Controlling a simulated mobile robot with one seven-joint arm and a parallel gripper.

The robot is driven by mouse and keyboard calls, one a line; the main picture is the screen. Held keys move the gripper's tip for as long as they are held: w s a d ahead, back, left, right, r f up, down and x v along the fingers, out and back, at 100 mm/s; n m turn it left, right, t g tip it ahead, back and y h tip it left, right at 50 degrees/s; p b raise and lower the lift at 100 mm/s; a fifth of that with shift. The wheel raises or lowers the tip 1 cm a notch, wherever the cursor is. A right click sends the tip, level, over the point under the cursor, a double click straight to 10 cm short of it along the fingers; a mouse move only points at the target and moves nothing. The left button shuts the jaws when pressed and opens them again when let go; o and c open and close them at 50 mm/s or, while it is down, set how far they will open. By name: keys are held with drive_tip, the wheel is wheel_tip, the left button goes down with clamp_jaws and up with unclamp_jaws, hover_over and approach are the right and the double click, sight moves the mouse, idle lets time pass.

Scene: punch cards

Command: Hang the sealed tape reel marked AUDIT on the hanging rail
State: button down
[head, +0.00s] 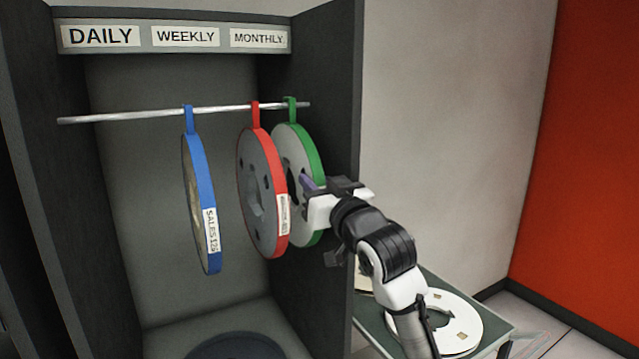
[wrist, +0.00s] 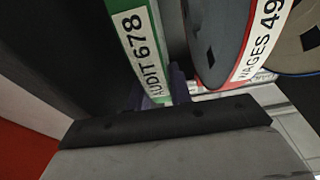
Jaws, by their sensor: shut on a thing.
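The AUDIT tape reel (head: 313,160) has a green rim and a green hook, and its label reads AUDIT 678 in the wrist view (wrist: 138,48). My gripper (head: 312,186) is shut on its rim; the purple fingers (wrist: 160,88) sit on either side of the green band. The reel hangs upright, with its hook at the right end of the hanging rail (head: 150,115). I cannot tell whether the hook bears on the rail. The gripper hides part of the reel's right rim in the head view.
A red reel marked WAGES (head: 262,200) hangs just left of the green one, with a small gap. A blue reel marked SALES (head: 205,215) hangs further left. The cabinet's right wall (head: 335,120) is close. A low table (head: 480,305) with pale discs stands outside.

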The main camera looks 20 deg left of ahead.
drive_tip(key=shift+r+p, duration=0.55)
drive_tip(key=shift+r, duration=0.45)
drive_tip(key=r+b+v, duration=0.1)
drive_tip(key=r+v, duration=0.1)
drive_tip(key=v, duration=0.8)
drive_tip(key=r+b+v, duration=0.1)
drive_tip(key=r+v, duration=0.1)
drive_tip(key=v, duration=0.9)
drive_tip(key=shift+s+d, duration=0.5)
drive_tip(key=shift+d, duration=0.05)
idle(0.5)
